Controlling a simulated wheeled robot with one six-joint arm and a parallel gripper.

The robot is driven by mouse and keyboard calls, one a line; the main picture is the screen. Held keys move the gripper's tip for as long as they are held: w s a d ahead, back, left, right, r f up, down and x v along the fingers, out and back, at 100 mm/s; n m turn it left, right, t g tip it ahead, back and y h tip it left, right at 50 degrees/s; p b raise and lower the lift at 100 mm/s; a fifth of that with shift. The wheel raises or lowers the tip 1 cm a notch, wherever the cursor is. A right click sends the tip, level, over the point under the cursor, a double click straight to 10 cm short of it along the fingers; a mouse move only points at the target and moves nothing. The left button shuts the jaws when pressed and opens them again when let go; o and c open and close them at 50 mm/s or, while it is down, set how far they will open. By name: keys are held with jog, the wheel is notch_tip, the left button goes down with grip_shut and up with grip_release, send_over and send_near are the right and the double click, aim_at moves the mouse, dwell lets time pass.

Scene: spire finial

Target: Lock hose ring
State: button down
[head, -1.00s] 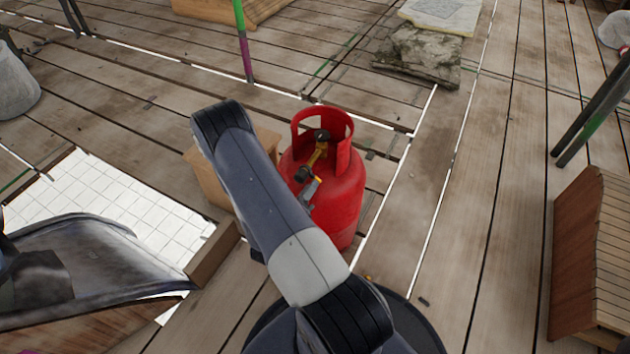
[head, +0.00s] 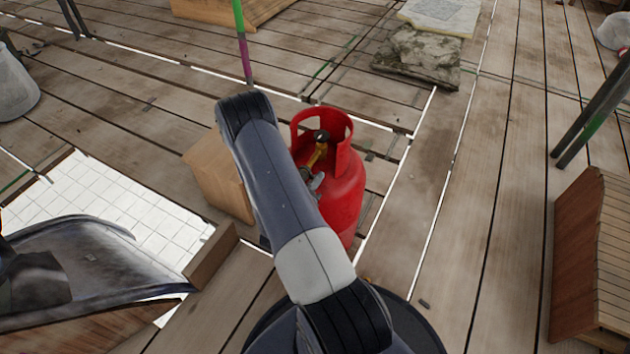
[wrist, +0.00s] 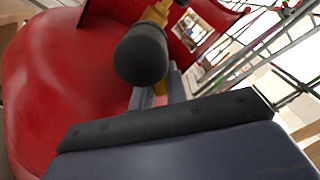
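A red gas cylinder (head: 345,195) stands upright on the planks, with an open red collar around its top. Inside the collar is a brass valve (head: 319,153) with a dark knob on top. In the wrist view the brass valve (wrist: 158,14) carries a rounded black fitting (wrist: 141,56), close in front of the camera. I cannot make out a separate hose ring.
A wooden box (head: 218,178) stands just left of the cylinder. A slatted wooden structure (head: 595,260) is at right. Planks right of the cylinder are mostly clear.

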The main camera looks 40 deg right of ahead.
jog(key=shift+w+f+m+b, duration=0.1)
jog(key=shift+f+m+b, duration=0.2)
jog(key=shift+m+b, duration=0.2)
jog(key=shift+w+a+m+b, duration=0.15)
jog(key=shift+m+b, duration=0.2)
jog(key=shift+m, duration=0.25)
jog(key=c, duration=1.7)
grip_release()
jog(key=p+v, duration=0.2)
jog(key=v, duration=0.8)
jog(key=shift+s+a+f, duration=0.1)
jog(key=shift+s+a, duration=0.1)
jog(key=shift+a, duration=0.1)
jog(key=shift+d, duration=0.15)
